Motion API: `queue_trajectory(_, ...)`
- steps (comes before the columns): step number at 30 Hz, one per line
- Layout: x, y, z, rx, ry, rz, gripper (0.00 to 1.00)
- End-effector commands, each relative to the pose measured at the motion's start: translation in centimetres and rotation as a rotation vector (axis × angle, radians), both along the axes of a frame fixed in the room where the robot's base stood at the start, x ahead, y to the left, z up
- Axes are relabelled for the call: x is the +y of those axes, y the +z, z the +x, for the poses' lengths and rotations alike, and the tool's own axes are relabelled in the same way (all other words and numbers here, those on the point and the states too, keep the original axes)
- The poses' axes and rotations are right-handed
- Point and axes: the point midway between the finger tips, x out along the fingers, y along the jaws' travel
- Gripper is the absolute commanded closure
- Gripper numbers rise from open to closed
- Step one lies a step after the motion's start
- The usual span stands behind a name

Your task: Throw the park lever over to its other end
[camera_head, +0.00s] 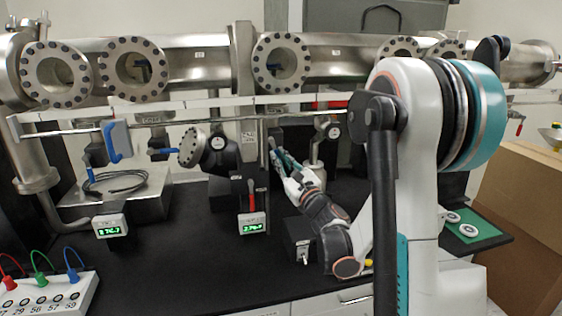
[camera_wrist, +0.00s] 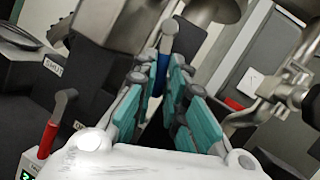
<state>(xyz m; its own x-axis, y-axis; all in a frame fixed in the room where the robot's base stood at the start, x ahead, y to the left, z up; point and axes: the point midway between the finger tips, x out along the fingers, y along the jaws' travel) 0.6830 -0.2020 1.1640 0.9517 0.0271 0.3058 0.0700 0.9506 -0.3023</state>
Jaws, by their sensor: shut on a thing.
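A lever with a blue grip and a grey end (camera_wrist: 167,40) stands between my gripper's teal finger pads in the wrist view. My gripper (camera_wrist: 160,85) is shut on this lever; the pads hide its lower part. I cannot read a label that names it the park lever. In the head view my gripper (camera_head: 276,158) reaches in below the steel pipe, beside the upright grey bracket, and the lever's grey tip (camera_head: 271,143) shows just above the fingers. The lever's pivot is hidden.
A red-handled lever (camera_head: 251,195) stands left of my gripper, behind a green-lit display (camera_head: 252,223); it also shows in the wrist view (camera_wrist: 50,130). A round flanged valve (camera_head: 192,147) is further left.

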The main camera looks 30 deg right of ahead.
Motion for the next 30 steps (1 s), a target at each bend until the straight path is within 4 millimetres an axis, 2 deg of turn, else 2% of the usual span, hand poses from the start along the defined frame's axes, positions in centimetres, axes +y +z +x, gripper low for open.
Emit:
queue_trajectory(2, 0.0, -0.1, 0.0, 0.001, -0.001, -0.001, 1.00)
queue_trajectory(3, 0.0, -0.1, 0.0, 0.001, -0.001, -0.001, 0.86)
queue_trajectory(6, 0.0, 0.0, 0.0, 0.001, -0.001, -0.001, 0.68)
queue_trajectory(17, 0.0, -0.1, -0.2, 0.000, 0.000, -0.001, 0.68)
queue_trajectory(20, -0.2, -0.4, -1.1, 0.000, -0.003, -0.001, 0.68)
queue_trajectory(30, -0.3, -2.0, -6.0, 0.000, -0.002, 0.000, 0.68)
